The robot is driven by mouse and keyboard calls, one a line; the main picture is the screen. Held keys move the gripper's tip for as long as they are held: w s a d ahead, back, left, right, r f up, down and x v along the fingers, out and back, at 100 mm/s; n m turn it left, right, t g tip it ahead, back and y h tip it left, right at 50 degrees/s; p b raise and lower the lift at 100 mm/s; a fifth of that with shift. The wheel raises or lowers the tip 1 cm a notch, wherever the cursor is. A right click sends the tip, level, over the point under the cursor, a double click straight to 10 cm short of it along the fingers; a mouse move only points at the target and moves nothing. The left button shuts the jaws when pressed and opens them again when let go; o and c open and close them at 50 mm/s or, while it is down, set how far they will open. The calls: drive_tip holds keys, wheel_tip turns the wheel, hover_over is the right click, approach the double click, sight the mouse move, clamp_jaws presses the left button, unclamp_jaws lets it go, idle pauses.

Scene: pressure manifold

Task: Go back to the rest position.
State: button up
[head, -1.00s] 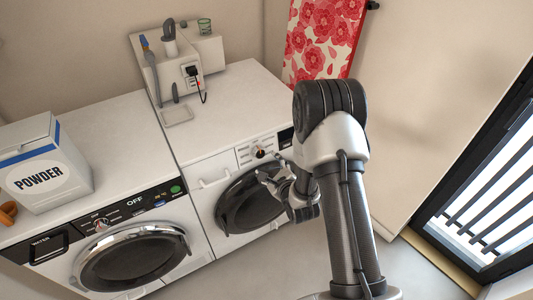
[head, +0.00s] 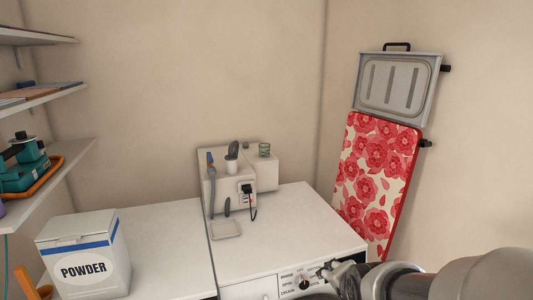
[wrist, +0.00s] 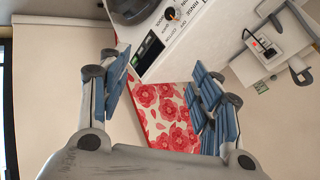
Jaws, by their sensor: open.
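My gripper (wrist: 160,95) is open and empty in the wrist view, its two blue-padded fingers spread wide apart. Beyond the fingers are the washer's control panel (wrist: 175,25) and the red flowered ironing board (wrist: 165,125). In the head view my gripper (head: 338,272) shows small at the lower edge, in front of the right washer's dial panel (head: 298,281). My arm comes in from the lower right corner and hides part of that washer's front. I cannot tell from the head view whether the fingers touch the panel.
The white manifold unit (head: 240,180) with its black plug stands on the right washer top (head: 285,232). A powder box (head: 83,255) stands on the left machine. Shelves (head: 50,95) hang at the left. The flowered board (head: 375,185) and a grey tray (head: 398,85) hang on the right wall.

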drive_tip(key=s+a+r+n+g, duration=0.1)
drive_tip(key=s+n, duration=0.4)
drive_tip(key=s, duration=0.6)
drive_tip(key=s+a+r+n+g, duration=0.1)
drive_tip(key=s+r+n, duration=0.3)
drive_tip(key=s, duration=0.8)
drive_tip(key=shift+s+r+n+g, duration=0.15)
drive_tip(key=shift+r+n+g, duration=0.2)
drive_tip(key=shift+n+g, duration=0.6)
drive_tip(key=shift+c, duration=0.2)
